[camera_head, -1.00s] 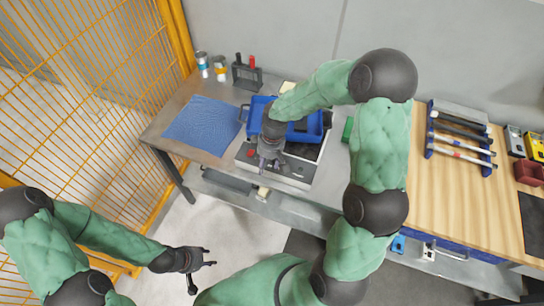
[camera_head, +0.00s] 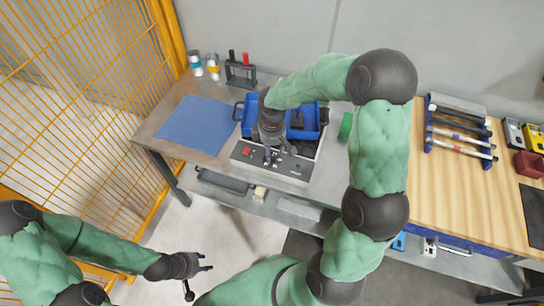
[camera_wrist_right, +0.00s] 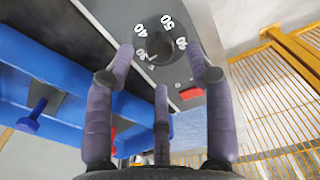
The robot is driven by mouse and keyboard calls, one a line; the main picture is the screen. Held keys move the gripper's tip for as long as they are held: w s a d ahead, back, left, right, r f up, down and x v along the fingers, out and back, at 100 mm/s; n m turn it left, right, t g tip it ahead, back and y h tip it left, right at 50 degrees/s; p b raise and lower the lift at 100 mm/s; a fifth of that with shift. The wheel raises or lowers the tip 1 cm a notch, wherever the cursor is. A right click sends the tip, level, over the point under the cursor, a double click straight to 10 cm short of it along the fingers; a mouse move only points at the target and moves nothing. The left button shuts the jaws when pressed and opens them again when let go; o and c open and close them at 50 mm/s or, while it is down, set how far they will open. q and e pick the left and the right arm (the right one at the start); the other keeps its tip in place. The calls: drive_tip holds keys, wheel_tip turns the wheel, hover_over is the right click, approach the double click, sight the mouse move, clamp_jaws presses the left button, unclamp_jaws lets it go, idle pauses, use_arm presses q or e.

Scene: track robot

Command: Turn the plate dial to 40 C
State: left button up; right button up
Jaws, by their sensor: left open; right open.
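The plate's grey control panel (camera_head: 300,172) faces up at the front of the bench, with a red switch (camera_head: 246,151). In the right wrist view the dark round dial (camera_wrist_right: 160,47) sits on the panel (camera_wrist_right: 115,12), ringed by white numbers including 30, 40 and 50. A small pale mark on the dial points toward the 30 side. My right gripper (camera_head: 270,157) is open above the panel; in the wrist view its purple fingers (camera_wrist_right: 163,70) are spread around the dial, contact unclear. My left gripper (camera_head: 207,263) is open and empty, away from the bench.
A blue bin (camera_head: 246,112) stands just behind the panel. A blue mat (camera_head: 197,125) lies to its left, a green object (camera_head: 346,126) to its right. A yellow mesh fence (camera_head: 85,100) bounds the left side. A wooden bench (camera_head: 440,200) holds tools at right.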

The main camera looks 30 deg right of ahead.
sight(272, 157)
drive_tip(key=shift+f+b, duration=0.4)
drive_tip(key=shift+f, duration=1.35)
clamp_jaws()
